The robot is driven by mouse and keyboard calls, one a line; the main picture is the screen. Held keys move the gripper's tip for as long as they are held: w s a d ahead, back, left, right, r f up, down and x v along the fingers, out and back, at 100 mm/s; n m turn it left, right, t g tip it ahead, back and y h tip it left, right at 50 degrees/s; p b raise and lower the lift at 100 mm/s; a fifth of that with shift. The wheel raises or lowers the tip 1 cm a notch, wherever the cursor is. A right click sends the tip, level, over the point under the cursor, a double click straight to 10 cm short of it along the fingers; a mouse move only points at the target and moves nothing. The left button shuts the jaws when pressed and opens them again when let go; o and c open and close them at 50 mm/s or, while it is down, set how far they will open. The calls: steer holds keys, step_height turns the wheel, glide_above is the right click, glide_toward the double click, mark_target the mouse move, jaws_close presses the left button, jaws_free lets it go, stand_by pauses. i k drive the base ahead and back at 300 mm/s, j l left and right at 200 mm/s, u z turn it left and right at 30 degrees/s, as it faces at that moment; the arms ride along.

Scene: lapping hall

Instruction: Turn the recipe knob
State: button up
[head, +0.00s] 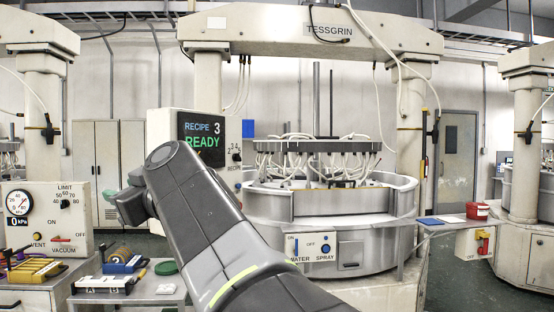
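The recipe knob (236,157) is a small dark knob on the right part of the cream control panel, with numerals around it and a partly covered label below. Its pointer is too small to read surely. The panel's black display (202,129) reads "RECIPE 3" in white and blue, and "READY" in green. My grey arm crosses in front of the panel, covers its lower part, and bends off to the left.
The round lapping machine (345,246) stands right of the panel, with WATER and SPRAY controls on its front. At left are a vacuum panel (70,215) with a gauge and a small table (130,297) holding tools. A side shelf with a red container (477,210) is at right.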

mark_target(237, 157)
steer(key=i+l, duration=0.15)
steer(key=i, duration=0.4)
steer(key=i+l, duration=0.15)
steer(key=i, duration=0.4)
steer(key=i+l, duration=0.1)
steer(key=i, duration=0.45)
steer(key=i+l, duration=0.15)
steer(key=i, duration=0.35)
steer(key=i+l+u, duration=0.1)
steer(key=i, duration=0.45)
steer(key=i+l, duration=0.25)
steer(key=i, duration=0.3)
steer(key=i+j, duration=0.15)
steer(key=j, duration=0.2)
